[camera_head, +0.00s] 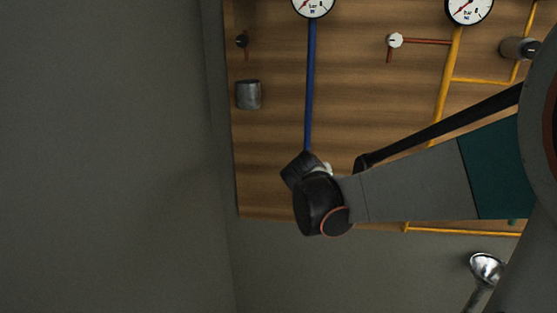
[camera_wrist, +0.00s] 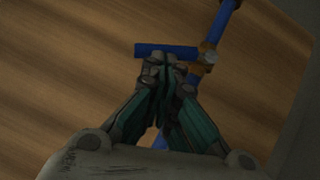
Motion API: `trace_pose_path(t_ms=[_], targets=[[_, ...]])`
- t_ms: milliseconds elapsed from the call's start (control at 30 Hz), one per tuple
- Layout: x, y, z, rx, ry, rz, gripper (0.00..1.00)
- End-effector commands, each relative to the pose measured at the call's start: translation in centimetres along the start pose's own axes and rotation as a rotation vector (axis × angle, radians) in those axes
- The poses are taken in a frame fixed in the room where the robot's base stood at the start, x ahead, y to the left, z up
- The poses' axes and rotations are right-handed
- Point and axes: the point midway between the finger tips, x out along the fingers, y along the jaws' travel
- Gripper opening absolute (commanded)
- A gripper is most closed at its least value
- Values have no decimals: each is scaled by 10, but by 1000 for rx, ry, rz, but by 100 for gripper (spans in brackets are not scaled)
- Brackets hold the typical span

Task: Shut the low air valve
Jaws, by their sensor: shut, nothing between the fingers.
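The low air valve shows in the wrist view as a blue bar handle (camera_wrist: 165,50) beside a brass-coloured fitting with a pale hub (camera_wrist: 209,57) on a blue pipe (camera_wrist: 226,18). The handle points left from the fitting, at a slant to the pipe. My gripper (camera_wrist: 165,62) is shut and empty, its fingertips just below the handle in the picture. I cannot tell whether they touch it. In the head view the blue pipe (camera_head: 311,85) runs down behind my wrist, which hides the valve and the gripper's fingers.
The wooden panel (camera_head: 272,170) carries two gauges (camera_head: 314,3) (camera_head: 468,8), a white-knobbed valve (camera_head: 395,40), yellow pipes (camera_head: 446,75), a small dark knob (camera_head: 242,41) and a grey cylinder (camera_head: 248,95). A bare grey wall (camera_head: 100,150) is at left. A shiny lamp-like object (camera_head: 487,267) is at lower right.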

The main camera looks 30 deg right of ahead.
Motion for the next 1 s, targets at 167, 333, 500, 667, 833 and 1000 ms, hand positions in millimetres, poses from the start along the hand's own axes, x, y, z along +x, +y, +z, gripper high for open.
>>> trace_pose_path(t_ms=[167, 333, 500, 667, 833, 1000], targets=[[2, 7, 7, 90, 1, -58, 0], [5, 9, 11, 160, 1, -106, 0], [7, 10, 15, 163, 1, -111, 0], [9, 11, 17, 163, 1, -110, 0], [10, 12, 18, 162, 0, -110, 0], [10, 12, 19, 161, 0, -110, 0]])
